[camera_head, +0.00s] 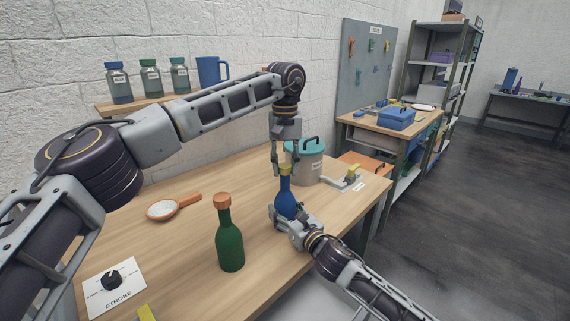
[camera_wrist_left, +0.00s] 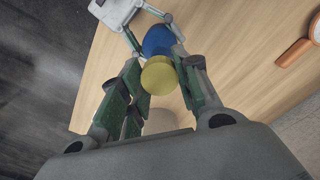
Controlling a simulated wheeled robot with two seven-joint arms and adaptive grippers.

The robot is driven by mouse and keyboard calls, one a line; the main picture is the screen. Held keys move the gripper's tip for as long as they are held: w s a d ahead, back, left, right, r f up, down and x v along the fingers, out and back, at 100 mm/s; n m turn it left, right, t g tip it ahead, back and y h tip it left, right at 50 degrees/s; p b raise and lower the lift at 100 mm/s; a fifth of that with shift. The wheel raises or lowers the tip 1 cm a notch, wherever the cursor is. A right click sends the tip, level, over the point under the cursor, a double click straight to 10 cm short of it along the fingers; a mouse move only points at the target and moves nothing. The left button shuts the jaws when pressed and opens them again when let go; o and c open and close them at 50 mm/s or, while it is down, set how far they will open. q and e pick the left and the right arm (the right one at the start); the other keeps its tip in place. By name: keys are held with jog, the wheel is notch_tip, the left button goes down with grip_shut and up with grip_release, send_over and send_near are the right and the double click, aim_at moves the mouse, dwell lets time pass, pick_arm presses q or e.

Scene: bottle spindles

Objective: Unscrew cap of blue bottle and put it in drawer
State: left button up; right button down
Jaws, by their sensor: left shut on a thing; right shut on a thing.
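A blue bottle (camera_head: 286,201) with a yellow cap (camera_head: 285,169) stands upright on the wooden table. My left gripper (camera_head: 283,166) points straight down from above and is shut on the yellow cap. In the left wrist view the cap (camera_wrist_left: 158,76) is between the two fingers, with the blue bottle (camera_wrist_left: 158,41) behind it. My right gripper (camera_head: 284,218) is shut around the lower part of the blue bottle from the front right. I cannot tell whether the cap has turned on the neck. No drawer can be made out clearly.
A green bottle (camera_head: 229,241) with an orange-brown cap stands at the front. A grey canister (camera_head: 306,164) with a teal lid stands close behind the blue bottle. A magnifying glass (camera_head: 163,209) and a dial plate marked STROKE (camera_head: 113,286) lie left. The table's middle left is clear.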

pick_arm(q)
jog(key=n, duration=3.2)
jog(key=shift+r, duration=0.1)
jog(key=n, duration=0.5)
jog(key=shift+n, duration=0.3)
jog(key=n, duration=1.1)
jog(key=shift+w, duration=0.1)
